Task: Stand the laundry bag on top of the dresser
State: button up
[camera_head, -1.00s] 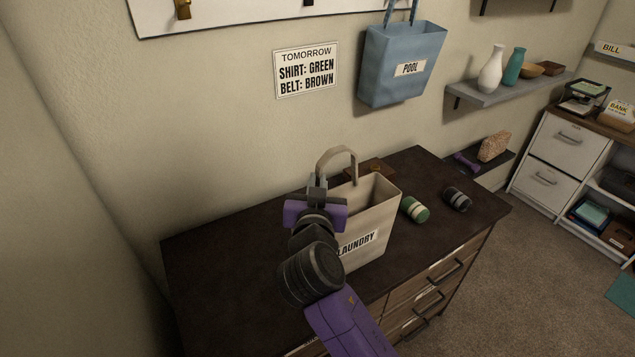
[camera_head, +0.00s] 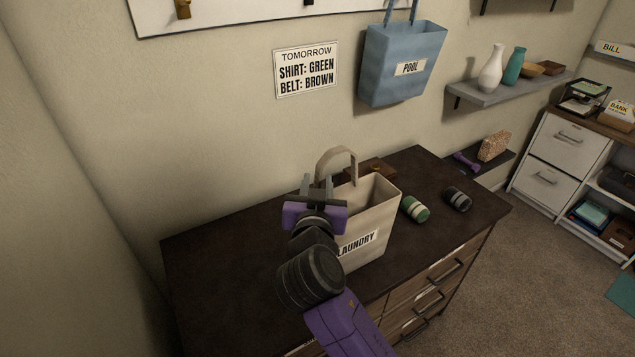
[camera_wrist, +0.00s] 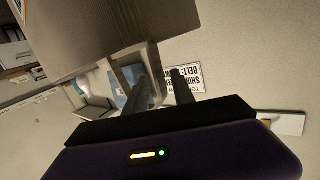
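The beige laundry bag (camera_head: 378,212), labelled LAUNDRY, stands upright on the dark top of the dresser (camera_head: 225,275). Its loop handle (camera_head: 337,158) arches up at the bag's back left. My gripper (camera_head: 318,184) is at the bag's left side by the handle, with its two fingers spread apart. In the wrist view the fingers (camera_wrist: 159,76) also show a gap between them, and the bag (camera_wrist: 85,30) fills the upper left. The handle strap passes close to one finger; I cannot tell whether they touch. My arm hides the bag's lower left part.
Right of the bag on the dresser lie a green-and-cream roll (camera_head: 415,208) and a dark grey roll (camera_head: 457,199). A brown item (camera_head: 378,170) sits behind the bag. A blue POOL bag (camera_head: 400,65) hangs on the wall above. The dresser's left side is clear.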

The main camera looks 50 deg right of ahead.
jog(key=b+v, duration=0.2)
jog(key=v, duration=0.9)
jog(key=s+a+f+n+t+y, duration=0.2)
jog(key=s+a+f+n+y, duration=0.25)
jog(key=f, duration=0.35)
jog(key=s+a+f+n+t+y, duration=0.1)
jog(key=s+a+f+n+y, duration=0.3)
jog(key=s+f+n+y, duration=0.3)
jog(key=s+a+r+t, duration=0.1)
jog(key=s+a+r, duration=0.1)
jog(key=s, duration=1.3)
jog(key=shift+a+r+m+y, duration=0.15)
jog(key=shift+a+m+y, duration=0.25)
jog(key=shift+a, duration=0.2)
